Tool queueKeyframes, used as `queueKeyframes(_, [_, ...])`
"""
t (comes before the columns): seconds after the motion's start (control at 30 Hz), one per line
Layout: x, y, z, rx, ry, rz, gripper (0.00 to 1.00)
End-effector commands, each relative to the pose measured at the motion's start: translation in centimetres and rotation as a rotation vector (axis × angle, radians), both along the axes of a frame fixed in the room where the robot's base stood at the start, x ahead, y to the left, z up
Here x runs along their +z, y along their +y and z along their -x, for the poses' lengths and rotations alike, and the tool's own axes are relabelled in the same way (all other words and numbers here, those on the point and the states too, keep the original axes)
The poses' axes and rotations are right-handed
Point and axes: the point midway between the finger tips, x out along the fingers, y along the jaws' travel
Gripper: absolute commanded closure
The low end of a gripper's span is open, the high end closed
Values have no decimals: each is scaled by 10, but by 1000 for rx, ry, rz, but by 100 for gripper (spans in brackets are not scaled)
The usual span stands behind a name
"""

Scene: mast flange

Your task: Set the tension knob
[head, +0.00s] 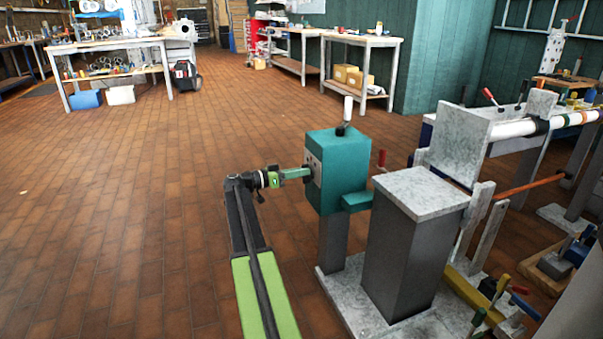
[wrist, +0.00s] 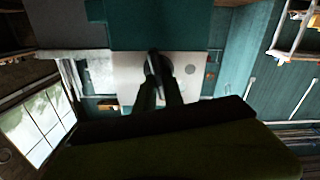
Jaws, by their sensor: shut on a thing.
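A teal box (head: 343,165) stands on a grey post, with a pale panel on its left face. The panel (wrist: 128,75) also shows in the wrist view, with a small grey disc at its right. A round dark knob (wrist: 167,66) sits on this panel, with a light strip on its left part. My gripper (head: 304,173) reaches the panel from the left in the head view, and hides the knob there. In the wrist view its two dark fingers (wrist: 158,80) are shut on the knob. The knob's exact angle is hard to read.
A grey block (head: 410,240) with a pale top stands right of the teal box, on a pale base plate (head: 350,300). A white-handled lever (head: 347,112) rises from the box. Levers and a long pipe (head: 515,128) are at the right. The brick floor at left is free.

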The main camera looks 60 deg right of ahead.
Motion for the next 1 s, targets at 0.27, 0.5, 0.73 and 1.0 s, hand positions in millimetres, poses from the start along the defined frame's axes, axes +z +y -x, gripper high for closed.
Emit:
queueKeyframes(0.27, [-1,0,0,-7,158,-118,100])
queueKeyframes(0.5, [-3,-1,-1,-7,340,-253,100])
queueKeyframes(0.73, [-5,-2,-2,-7,515,-385,100])
queueKeyframes(1.0, [-7,-2,-4,-7,719,-536,100])
